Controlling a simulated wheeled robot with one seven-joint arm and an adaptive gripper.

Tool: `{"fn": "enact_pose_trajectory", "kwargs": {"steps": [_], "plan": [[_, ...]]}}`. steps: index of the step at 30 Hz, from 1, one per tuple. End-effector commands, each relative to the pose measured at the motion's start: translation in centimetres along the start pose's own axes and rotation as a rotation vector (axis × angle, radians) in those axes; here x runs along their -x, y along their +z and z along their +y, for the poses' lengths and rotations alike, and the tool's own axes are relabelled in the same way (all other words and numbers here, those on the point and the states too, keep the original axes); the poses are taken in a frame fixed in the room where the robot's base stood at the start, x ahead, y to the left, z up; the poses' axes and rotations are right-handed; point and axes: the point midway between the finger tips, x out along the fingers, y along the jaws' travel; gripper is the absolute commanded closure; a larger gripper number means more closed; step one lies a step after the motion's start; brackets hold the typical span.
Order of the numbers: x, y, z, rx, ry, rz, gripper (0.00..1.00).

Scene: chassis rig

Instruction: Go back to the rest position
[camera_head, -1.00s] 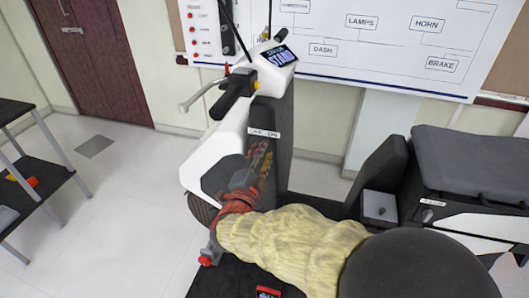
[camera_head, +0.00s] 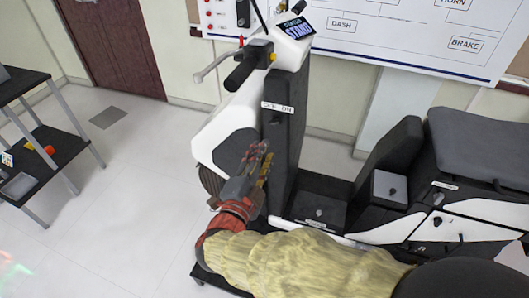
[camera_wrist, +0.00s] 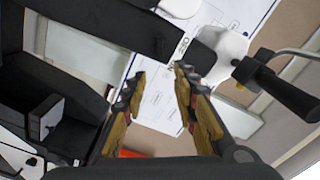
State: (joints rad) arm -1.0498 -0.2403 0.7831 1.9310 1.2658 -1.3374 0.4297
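My gripper (camera_head: 258,165) is in front of the lower part of the scooter rig's dark front column (camera_head: 286,140) in the head view. In the wrist view my gripper (camera_wrist: 158,80) has its two yellow-padded fingers apart, with nothing between them. My arm, in a yellow sleeve with a red wrist, reaches in from the bottom right of the head view and hides part of the rig's floor. The white front shield (camera_head: 225,130) is just left of my fingers; I cannot tell whether they touch it.
The handlebar (camera_head: 248,68) and display (camera_head: 297,27) stand above my gripper. The seat (camera_head: 485,145) and a grey box with a knob (camera_head: 391,188) are to the right. A black shelf table (camera_head: 45,160) is at the left. Floor between table and rig is clear.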

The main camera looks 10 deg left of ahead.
Motion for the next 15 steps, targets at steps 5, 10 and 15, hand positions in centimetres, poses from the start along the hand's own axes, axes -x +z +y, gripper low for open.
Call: {"fn": "enact_pose_trajectory", "kwargs": {"steps": [5, 10, 15], "plan": [[0.0, 0.0, 0.0, 0.0, 0.0, 0.0, 0.71], [0.0, 0.6, 0.3, 0.019, 0.009, -0.022, 0.71], [0.6, 5.5, 1.5, 0.09, 0.037, -0.21, 0.71]]}}
